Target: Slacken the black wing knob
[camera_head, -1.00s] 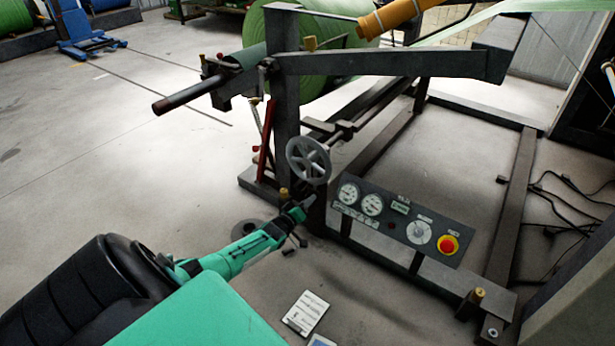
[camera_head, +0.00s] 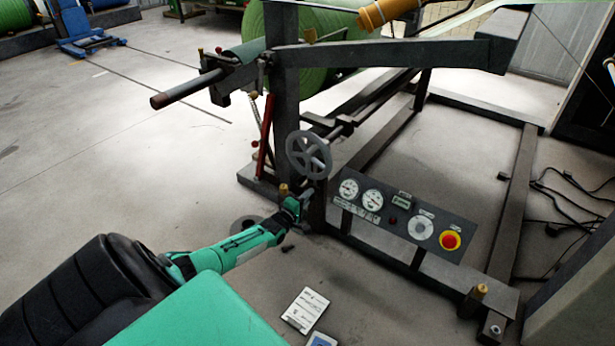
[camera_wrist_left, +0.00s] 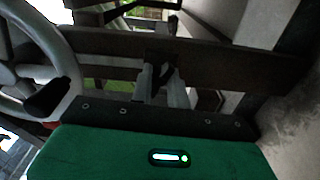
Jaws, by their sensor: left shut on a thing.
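The black wing knob (camera_wrist_left: 162,74) shows small and dark between the two grey fingers of my left gripper (camera_wrist_left: 160,84) in the left wrist view. The fingers are closed on it, and they cover part of it. In the head view my left gripper (camera_head: 307,196) is at the machine's dark front post, just below the handwheel and left of the control panel. The knob is too small and too covered to make out there. My right gripper is in neither current view.
The grey handwheel (camera_head: 309,156) is close above my left gripper; it also shows at the left of the wrist view (camera_wrist_left: 66,62). The control panel (camera_head: 392,222), with a red stop button (camera_head: 449,242), stands to the right. Bare floor (camera_head: 130,170) lies left.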

